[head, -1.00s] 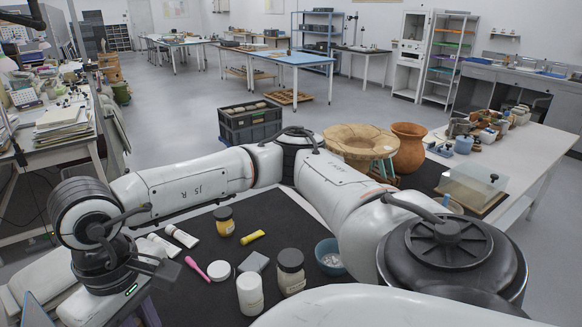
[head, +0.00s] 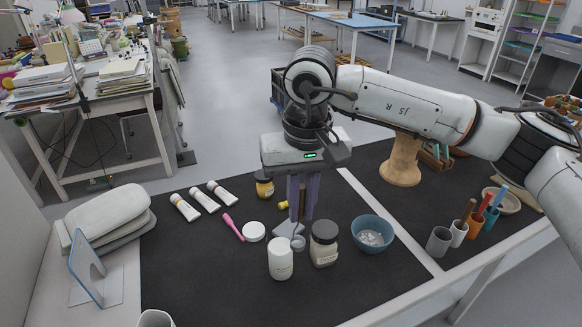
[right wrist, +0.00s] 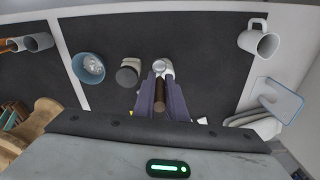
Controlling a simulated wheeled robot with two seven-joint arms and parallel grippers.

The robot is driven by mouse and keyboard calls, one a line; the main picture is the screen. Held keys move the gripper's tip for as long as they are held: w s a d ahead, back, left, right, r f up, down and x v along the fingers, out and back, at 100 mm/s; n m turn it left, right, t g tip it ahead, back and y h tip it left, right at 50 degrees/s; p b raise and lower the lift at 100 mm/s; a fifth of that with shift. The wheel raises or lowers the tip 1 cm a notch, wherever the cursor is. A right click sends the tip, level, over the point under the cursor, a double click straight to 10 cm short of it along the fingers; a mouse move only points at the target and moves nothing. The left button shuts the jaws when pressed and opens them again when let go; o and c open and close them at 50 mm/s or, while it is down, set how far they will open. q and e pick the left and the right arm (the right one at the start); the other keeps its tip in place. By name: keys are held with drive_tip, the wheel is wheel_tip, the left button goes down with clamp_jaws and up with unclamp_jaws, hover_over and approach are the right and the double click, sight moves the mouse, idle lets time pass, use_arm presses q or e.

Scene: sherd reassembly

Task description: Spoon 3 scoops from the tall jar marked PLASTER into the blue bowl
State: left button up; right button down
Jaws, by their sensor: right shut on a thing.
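My right gripper (head: 302,212) points down and is shut on a brown-handled spoon (head: 298,242). The spoon's head is low, just behind a tall white jar (head: 280,260) in the head view. In the right wrist view the spoon handle (right wrist: 159,95) shows between the fingers and its round head overlaps the white jar. A jar with a grey top (head: 324,245) stands beside the white one. Their labels are too small to read. The blue bowl (head: 359,245) stands to the right with whitish material in it. My left gripper is out of view.
The front left mat is clear.

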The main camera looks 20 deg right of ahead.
drive_tip(key=w+a+r+m, duration=0.1)
drive_tip(key=w+a+r, duration=0.1)
drive_tip(key=w+r, duration=0.3)
use_arm(q)
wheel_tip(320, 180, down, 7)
drive_tip(key=b, duration=0.8)
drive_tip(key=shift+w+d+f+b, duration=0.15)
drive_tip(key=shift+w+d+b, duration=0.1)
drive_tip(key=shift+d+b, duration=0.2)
use_arm(e)
wheel_tip(320, 180, down, 13)
drive_tip(key=shift+w, duration=0.4)
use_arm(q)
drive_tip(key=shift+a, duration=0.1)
use_arm(e)
drive_tip(key=shift+d, duration=0.15)
use_arm(q)
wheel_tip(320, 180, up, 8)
drive_tip(key=p, duration=0.8)
use_arm(e)
wheel_tip(320, 180, up, 12)
drive_tip(key=shift+s, duration=0.45)
drive_tip(key=shift+f, duration=0.15)
